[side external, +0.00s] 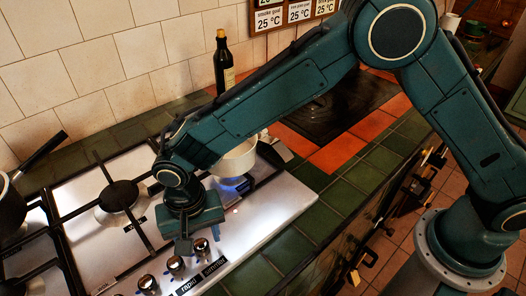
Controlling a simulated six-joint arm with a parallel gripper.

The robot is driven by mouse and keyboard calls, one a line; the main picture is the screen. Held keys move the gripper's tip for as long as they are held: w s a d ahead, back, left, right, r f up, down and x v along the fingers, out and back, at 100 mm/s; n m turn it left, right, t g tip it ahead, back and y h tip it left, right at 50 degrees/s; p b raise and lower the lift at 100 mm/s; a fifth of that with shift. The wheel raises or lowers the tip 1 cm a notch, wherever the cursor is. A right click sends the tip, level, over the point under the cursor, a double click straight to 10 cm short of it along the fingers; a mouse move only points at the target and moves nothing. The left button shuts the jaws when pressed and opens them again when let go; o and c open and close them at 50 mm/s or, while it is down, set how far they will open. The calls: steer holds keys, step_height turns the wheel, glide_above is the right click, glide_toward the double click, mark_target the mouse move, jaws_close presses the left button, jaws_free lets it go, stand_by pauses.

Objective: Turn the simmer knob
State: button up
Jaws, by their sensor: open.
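The simmer knob (201,246) is a small shiny metal knob at the right end of a row on the front edge of the steel hob (270,215). A black label reading "simmer" (215,266) lies in front of it. My gripper (184,247) points down just left of and behind this knob, close to the knob row. Its jaws are open, with nothing seen between them. The fingertips are small and dark, so I cannot tell whether they touch the knob.
Two similar knobs, the rapid knob (175,265) and another (148,284), stand to the left. A pale pot (235,160) sits over a blue flame behind my gripper. A black saucepan (10,208) is at far left, a dark bottle (223,65) at the back.

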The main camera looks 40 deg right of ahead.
steer(key=shift+f, duration=0.9)
steer(key=c, duration=1)
